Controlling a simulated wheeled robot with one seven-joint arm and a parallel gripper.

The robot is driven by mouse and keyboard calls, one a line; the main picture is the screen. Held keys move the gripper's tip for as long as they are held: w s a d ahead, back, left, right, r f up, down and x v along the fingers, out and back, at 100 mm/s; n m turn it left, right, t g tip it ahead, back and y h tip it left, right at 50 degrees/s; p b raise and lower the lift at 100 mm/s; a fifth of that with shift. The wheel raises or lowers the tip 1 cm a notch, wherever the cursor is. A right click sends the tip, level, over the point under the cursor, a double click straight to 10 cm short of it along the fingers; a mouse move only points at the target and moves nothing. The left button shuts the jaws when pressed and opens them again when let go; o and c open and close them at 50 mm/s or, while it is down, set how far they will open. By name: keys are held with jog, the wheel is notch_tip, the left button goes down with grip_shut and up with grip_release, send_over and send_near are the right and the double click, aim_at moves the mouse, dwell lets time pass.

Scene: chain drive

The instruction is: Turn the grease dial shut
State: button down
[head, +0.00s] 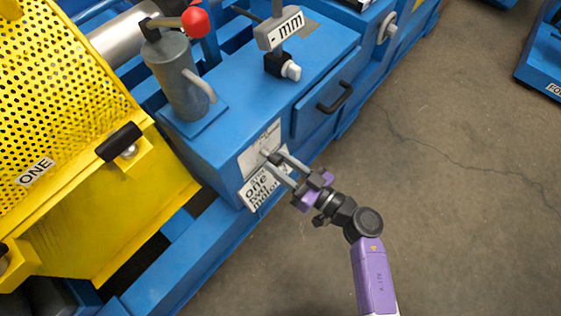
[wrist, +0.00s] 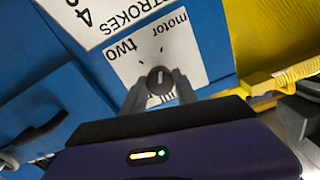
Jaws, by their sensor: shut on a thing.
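The dial (wrist: 160,79) is a small dark grey round knob with a pale mark, on a white plate (wrist: 189,56) with printed words such as "motor" and "two" and tick marks. In the head view the dial (head: 265,153) is a small knob on the end face of the blue cabinet (head: 238,118), mostly hidden by my fingers. My gripper (wrist: 160,88) has one grey finger on each side of the knob and is shut on it. In the head view my gripper (head: 273,160) reaches the plate from the lower right.
A yellow perforated guard (head: 60,110) with a black handle (head: 119,142) stands to the left. A grey cylinder pump (head: 178,80) with a red-ball lever (head: 195,21) stands on the cabinet. A drawer with a black handle (head: 335,97) is to the right. The floor (head: 440,170) is clear.

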jog(key=n+p, duration=0.2)
jog(key=n, duration=0.2)
jog(key=shift+r+p, duration=0.15)
jog(key=shift+p, duration=0.25)
jog(key=n+p, duration=0.1)
jog(key=n, duration=1)
jog(key=shift+s+f+b, duration=0.1)
jog(key=shift+f+b, duration=0.1)
jog(key=shift+b, duration=0.2)
jog(key=n+b, duration=0.1)
jog(key=n, duration=0.4)
jog(key=shift+f+n+b, duration=0.1)
jog(key=shift+n+b, duration=0.25)
jog(key=shift+n, duration=0.05)
jog(key=n+b, duration=0.2)
jog(key=n, duration=0.3)
jog(key=n+b, duration=0.3)
jog(key=n, duration=0.2)
jog(key=shift+f, duration=0.1)
jog(key=n+b, duration=0.4)
jog(key=n, duration=0.2)
jog(key=shift+n+b, duration=1.25)
jog(key=shift+n, duration=1.05)
